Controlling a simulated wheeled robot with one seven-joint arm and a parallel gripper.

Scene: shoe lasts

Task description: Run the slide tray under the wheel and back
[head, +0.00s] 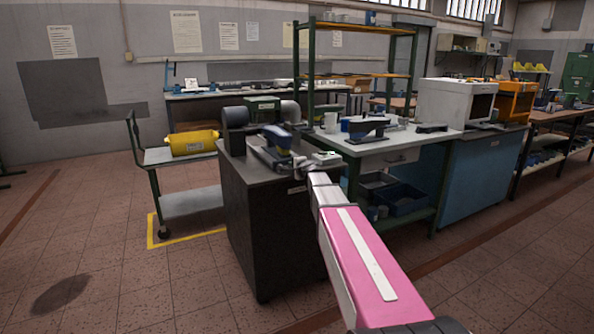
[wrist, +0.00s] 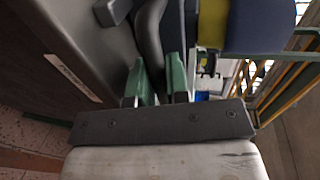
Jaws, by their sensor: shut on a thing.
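The grinding machine stands on a dark cabinet (head: 275,230), with a round black wheel housing (head: 235,118) at its left end. The wheel's face cannot be made out. A dark slide tray (head: 262,156) lies on the cabinet top in front of the machine, with a dark blue shoe last (head: 278,136) above it. The blue last (wrist: 260,25) also shows in the wrist view, beside a yellow part (wrist: 212,22). My gripper (wrist: 158,85) has its green fingers shut around a dark curved bar (wrist: 150,40), seemingly the tray's handle. Its grip is partly hidden in the head view.
A grey workbench (head: 400,143) with tools stands just right of the cabinet. A trolley (head: 190,202) carrying a yellow cylinder (head: 193,142) stands at the left. A tall green rack (head: 309,75) rises behind. The tiled floor at front left is open.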

